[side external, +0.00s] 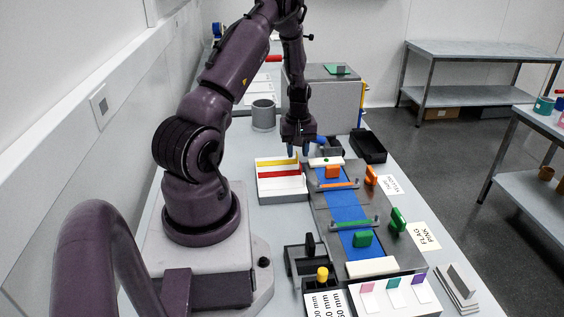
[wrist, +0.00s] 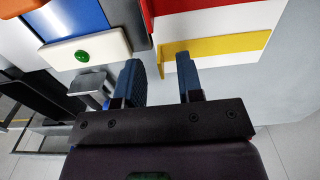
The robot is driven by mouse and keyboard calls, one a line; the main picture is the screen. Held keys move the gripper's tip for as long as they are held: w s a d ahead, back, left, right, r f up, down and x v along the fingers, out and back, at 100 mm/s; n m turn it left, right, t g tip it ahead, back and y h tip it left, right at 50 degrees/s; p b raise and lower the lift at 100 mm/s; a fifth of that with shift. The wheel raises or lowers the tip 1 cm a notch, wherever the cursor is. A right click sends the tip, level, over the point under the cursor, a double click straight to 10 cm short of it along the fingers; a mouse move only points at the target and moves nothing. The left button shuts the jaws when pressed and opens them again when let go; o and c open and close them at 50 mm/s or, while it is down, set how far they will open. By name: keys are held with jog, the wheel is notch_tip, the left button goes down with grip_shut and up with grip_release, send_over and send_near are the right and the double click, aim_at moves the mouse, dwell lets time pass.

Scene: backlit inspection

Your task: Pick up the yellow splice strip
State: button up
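The yellow splice strip (side external: 277,163) lies at the far end of a white rack (side external: 283,196), beside a red strip (side external: 279,173). In the wrist view the yellow strip (wrist: 228,47) is at the upper right, with an upright tab at its left end. My gripper (side external: 298,152) points down by the right end of the yellow strip. Its two blue fingers are apart in the wrist view (wrist: 160,70), with nothing held between them.
Right of the rack is a grey fixture with a blue belt (side external: 350,212). A white block with a green button (wrist: 83,55) is close to the left finger. A grey box (side external: 325,98), a grey cup (side external: 264,114) and a black tray (side external: 368,147) stand behind.

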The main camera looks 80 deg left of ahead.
notch_tip(320, 180, down, 2)
jog(key=shift+c, duration=0.2)
grip_shut()
jog(key=shift+r, duration=0.1)
